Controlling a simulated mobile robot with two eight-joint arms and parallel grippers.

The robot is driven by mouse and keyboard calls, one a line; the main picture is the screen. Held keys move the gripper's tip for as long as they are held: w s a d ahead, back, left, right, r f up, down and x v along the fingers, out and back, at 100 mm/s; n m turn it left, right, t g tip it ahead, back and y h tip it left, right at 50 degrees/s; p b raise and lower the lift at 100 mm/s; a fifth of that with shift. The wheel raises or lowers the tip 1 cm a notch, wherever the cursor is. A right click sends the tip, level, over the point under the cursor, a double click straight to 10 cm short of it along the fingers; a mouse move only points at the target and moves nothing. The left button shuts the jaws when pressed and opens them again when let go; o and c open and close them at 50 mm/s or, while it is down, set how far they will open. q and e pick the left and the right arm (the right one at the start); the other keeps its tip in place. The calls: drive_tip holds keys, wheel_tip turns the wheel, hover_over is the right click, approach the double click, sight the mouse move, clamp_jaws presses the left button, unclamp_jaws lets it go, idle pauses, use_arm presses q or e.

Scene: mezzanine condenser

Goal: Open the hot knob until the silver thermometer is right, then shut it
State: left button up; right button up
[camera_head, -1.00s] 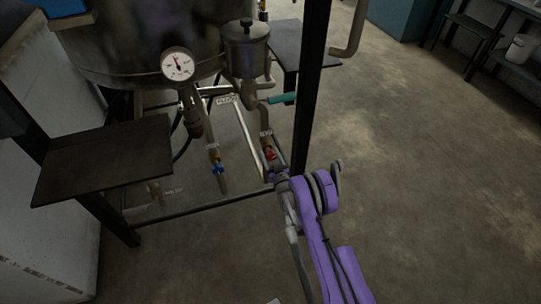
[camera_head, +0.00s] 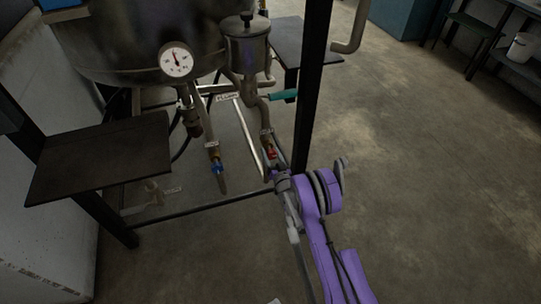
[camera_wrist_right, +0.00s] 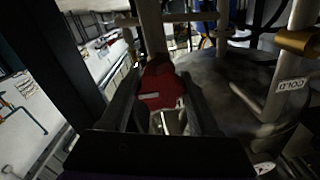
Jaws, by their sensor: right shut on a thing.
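The hot knob is red and sits on a pipe below the vessel in the head view (camera_head: 271,153). In the right wrist view the red knob (camera_wrist_right: 161,88) lies between the two fingers. My right gripper (camera_wrist_right: 160,105) is shut on it; in the head view the gripper (camera_head: 274,165) reaches it from below right, partly hidden by my purple arm. The silver thermometer (camera_head: 176,61) is a round white dial with a dark needle pointing up and slightly left, on the front of the large vessel. Its markings are too small to read. My left gripper is not in view.
A blue knob (camera_head: 217,168) sits on the pipe left of the red one. A teal lever (camera_head: 283,95) sticks out above. A dark shelf (camera_head: 105,155) is at left, and a black post (camera_head: 312,90) stands close right of the pipes. Open floor lies right.

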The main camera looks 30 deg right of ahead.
drive_tip(key=m+b, duration=0.1)
drive_tip(key=m, duration=0.2)
drive_tip(key=shift+m, duration=0.4)
drive_tip(key=m, duration=0.4)
drive_tip(key=shift+m, duration=0.3)
drive_tip(key=m, duration=0.4)
drive_tip(key=shift+b, duration=0.3)
drive_tip(key=m, duration=0.5)
drive_tip(key=shift+m, duration=0.3)
drive_tip(key=o, duration=1.4)
drive_tip(key=shift+c, duration=0.2)
drive_tip(key=shift+s, duration=0.1)
